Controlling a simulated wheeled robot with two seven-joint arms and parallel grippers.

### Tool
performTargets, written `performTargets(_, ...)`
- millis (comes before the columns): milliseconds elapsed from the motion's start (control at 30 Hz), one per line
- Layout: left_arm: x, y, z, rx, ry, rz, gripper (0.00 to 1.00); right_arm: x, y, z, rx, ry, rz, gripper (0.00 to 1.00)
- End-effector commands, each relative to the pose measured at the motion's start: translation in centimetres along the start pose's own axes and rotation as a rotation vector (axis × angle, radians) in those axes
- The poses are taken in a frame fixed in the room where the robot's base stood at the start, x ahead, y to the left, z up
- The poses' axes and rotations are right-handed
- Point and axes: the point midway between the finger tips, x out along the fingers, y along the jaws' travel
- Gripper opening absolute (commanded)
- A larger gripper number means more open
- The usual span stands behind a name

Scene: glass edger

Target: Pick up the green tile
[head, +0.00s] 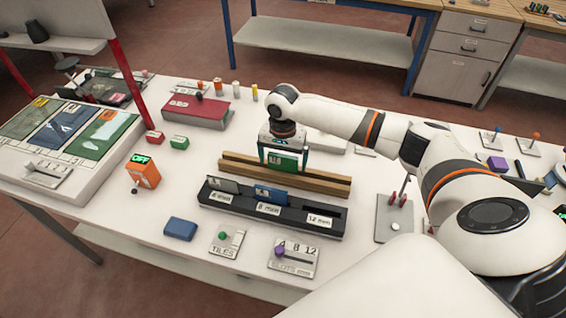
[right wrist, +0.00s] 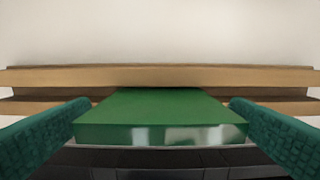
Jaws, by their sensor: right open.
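The green tile (head: 284,161) stands upright at the wooden rack (head: 330,180), behind the black slotted holder. In the right wrist view the green tile (right wrist: 160,108) lies centred between the two dark green finger pads. My right gripper (head: 285,152) is open and points down over the tile. Its pads (right wrist: 160,125) flank the tile, with a small gap showing on each side near the far end; contact at the near end cannot be told. The tile's lower part is hidden by the front wooden bar. My left gripper is not in view.
The black holder (head: 328,232) carries a grey tile (head: 222,185) and a blue tile (head: 271,195); its 12 mm slot looks empty. A blue block (head: 180,229), two lever plates and an orange OFF box (head: 143,173) stand around it. A red binder (head: 196,113) lies behind left.

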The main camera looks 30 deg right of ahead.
Motion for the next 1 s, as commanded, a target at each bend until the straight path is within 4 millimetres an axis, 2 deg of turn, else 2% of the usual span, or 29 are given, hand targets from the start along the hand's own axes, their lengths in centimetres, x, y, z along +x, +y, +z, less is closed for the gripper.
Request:
performTargets(167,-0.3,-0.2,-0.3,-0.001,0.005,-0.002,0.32,1.7,-0.1,0.1,0.001,0.0,-0.002,1.0)
performTargets(400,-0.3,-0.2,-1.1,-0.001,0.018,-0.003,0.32,1.9,-0.1,0.1,0.0,-0.001,0.0,1.0)
performTargets(800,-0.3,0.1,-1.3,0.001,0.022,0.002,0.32,1.9,-0.1,0.1,0.001,-0.002,0.0,0.36)
performTargets(1000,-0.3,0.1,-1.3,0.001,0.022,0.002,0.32,1.8,-0.1,0.1,0.001,-0.002,0.001,0.36)
